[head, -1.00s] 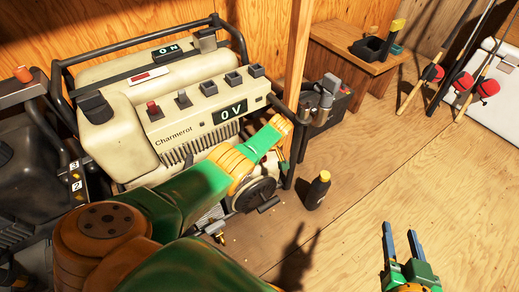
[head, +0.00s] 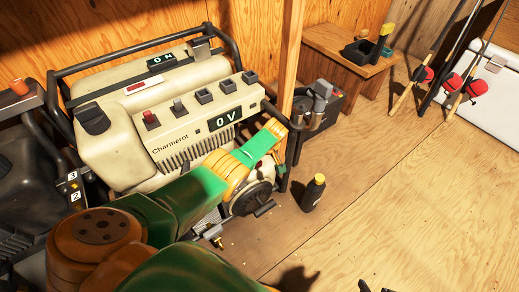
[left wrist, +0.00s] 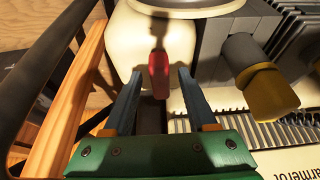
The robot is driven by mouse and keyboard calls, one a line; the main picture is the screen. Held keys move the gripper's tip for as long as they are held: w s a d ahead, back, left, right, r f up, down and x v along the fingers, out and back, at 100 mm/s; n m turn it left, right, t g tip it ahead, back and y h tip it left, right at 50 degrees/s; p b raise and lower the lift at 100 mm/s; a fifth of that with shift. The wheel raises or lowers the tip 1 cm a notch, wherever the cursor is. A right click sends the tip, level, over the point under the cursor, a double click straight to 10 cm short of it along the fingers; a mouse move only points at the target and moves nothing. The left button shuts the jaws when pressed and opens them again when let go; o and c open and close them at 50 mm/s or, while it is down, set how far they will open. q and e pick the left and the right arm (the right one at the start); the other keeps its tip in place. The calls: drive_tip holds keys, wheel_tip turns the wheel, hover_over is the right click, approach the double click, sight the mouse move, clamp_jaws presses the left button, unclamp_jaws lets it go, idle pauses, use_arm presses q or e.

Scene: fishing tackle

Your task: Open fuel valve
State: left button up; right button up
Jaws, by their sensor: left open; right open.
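The cream generator (head: 118,150), marked "Charmerot", stands at the left in the head view, with a display reading 0V. In the left wrist view a red lever (left wrist: 158,72), likely the fuel valve, points down from a cream body. My left gripper (left wrist: 158,86) is open, one blue finger on each side of the lever. The fingers look apart from it; the depth is hard to judge. In the head view my left arm crosses in front of the generator, and I cannot make out its gripper. My right gripper (head: 374,287) barely shows at the bottom edge, open.
A black bottle with a yellow cap (head: 313,193) stands on the floor right of the generator. A wooden post (head: 291,50) rises behind it. A wooden bench (head: 340,50) and fishing rods (head: 425,75) are farther back. The floor at right is clear.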

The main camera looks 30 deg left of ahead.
use_arm(q)
drive_tip(key=shift+s+d+r+p, duration=0.1)
drive_tip(key=shift+r+p, duration=0.2)
drive_tip(key=shift+r, duration=0.1)
drive_tip(key=p+v, duration=0.4)
drive_tip(key=shift+r+p, duration=0.15)
drive_tip(key=shift+p, duration=0.15)
drive_tip(key=shift+d+r, duration=0.1)
drive_tip(key=shift+d, duration=0.05)
use_arm(e)
drive_tip(key=s+d+f+g, duration=0.1)
drive_tip(key=s+f+g, duration=0.2)
drive_tip(key=f, duration=0.9)
drive_tip(key=s, duration=0.3)
drive_tip(key=shift+s+d+f+g+h, duration=0.15)
drive_tip(key=shift+d+f+g+h, duration=0.05)
drive_tip(key=shift+d+g+h, duration=0.2)
use_arm(q)
drive_tip(key=shift+s, duration=0.1)
